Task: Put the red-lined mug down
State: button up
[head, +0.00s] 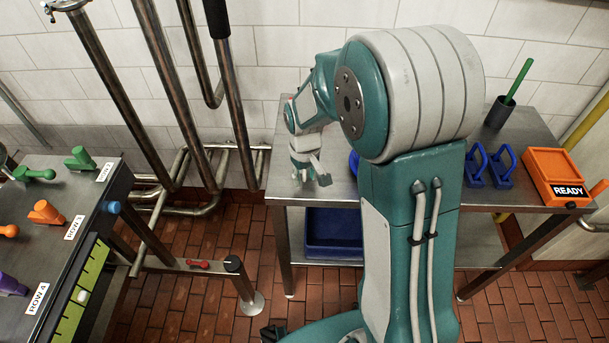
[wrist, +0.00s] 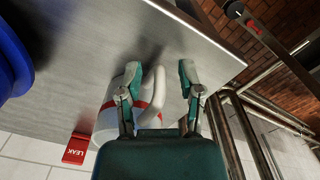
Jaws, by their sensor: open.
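The white mug with red bands (wrist: 108,118) shows in the wrist view at the steel table's (wrist: 100,40) surface, partly hidden behind my gripper's left finger and palm. Its pale handle (wrist: 158,92) lies between my two fingers. My gripper (wrist: 158,76) is open, with one finger on each side of the handle; I cannot tell if either touches it. In the head view my gripper (head: 309,178) is low over the left end of the table (head: 285,187). I cannot make out the mug clearly there.
A red LEAK tag (wrist: 77,148) is near the mug. A blue round object (wrist: 12,62) stands farther along the table. Blue handled items (head: 489,167), an orange READY box (head: 558,177) and a dark cup (head: 499,113) are at the right. The table edge is close to my gripper.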

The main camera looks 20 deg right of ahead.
notch_tip(320, 180, up, 12)
jog(key=s+r+m+t, duration=0.1)
jog(key=s+r, duration=0.3)
jog(key=s, duration=0.6)
jog(key=s+d+r+m+t, duration=0.1)
jog(key=s+r+t, duration=0.3)
jog(key=s, duration=0.6)
jog(key=shift+s+r+m+t, duration=0.2)
jog(key=shift+m+t, duration=0.1)
jog(key=shift+m, duration=0.2)
